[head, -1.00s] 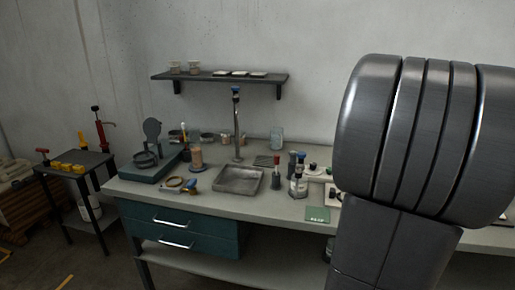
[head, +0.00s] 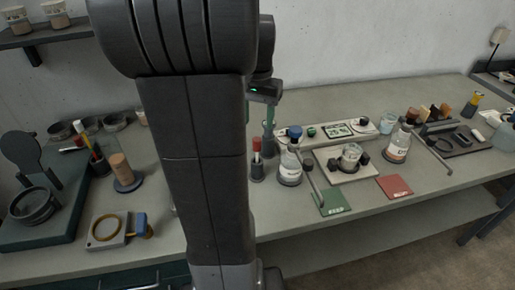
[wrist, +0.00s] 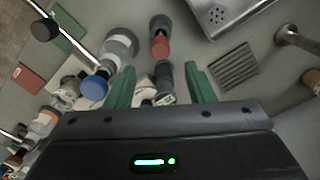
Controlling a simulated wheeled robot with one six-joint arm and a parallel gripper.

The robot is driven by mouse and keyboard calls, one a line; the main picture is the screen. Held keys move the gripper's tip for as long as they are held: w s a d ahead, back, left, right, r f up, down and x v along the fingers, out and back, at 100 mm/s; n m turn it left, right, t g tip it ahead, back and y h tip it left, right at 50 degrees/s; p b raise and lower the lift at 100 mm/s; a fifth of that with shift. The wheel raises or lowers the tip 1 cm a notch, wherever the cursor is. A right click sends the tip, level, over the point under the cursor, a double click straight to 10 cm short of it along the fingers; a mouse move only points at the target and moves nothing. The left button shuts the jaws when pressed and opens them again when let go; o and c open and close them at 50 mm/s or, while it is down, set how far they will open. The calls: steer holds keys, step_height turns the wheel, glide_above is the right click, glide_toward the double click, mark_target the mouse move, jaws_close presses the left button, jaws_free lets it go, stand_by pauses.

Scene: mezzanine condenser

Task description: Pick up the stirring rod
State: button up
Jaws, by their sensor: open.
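No stirring rod is clearly identifiable. A thin grey rod (head: 313,185) slants beside the green card, and a similar one (head: 433,154) stands further right; I cannot tell whether either is it. A red-topped piece sits in a dark holder (head: 257,172); it also shows in the wrist view (wrist: 160,46). My gripper (wrist: 160,88) is open, its green fingers pointing down over the bench. A dark cylinder (wrist: 165,75) shows between the fingers in the wrist view; I see no contact. In the head view my arm hides part of the bench.
A blue-capped bottle (head: 290,165) stands close by the red-topped piece. A green card (head: 334,202) and red card (head: 394,187) lie along the front edge. A metal tray (wrist: 218,15) and grooved plate (wrist: 233,66) show in the wrist view. Another bottle (head: 397,147) stands right.

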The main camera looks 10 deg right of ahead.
mark_target(258, 138)
step_height(258, 138, down, 3)
steer(key=shift+w+a+f, duration=0.1)
steer(key=shift+f, duration=0.55)
steer(key=f, duration=0.5)
steer(key=shift+s+f+p, duration=0.1)
steer(key=shift+s+p, duration=0.1)
steer(key=shift+p, duration=0.1)
jaws_close()
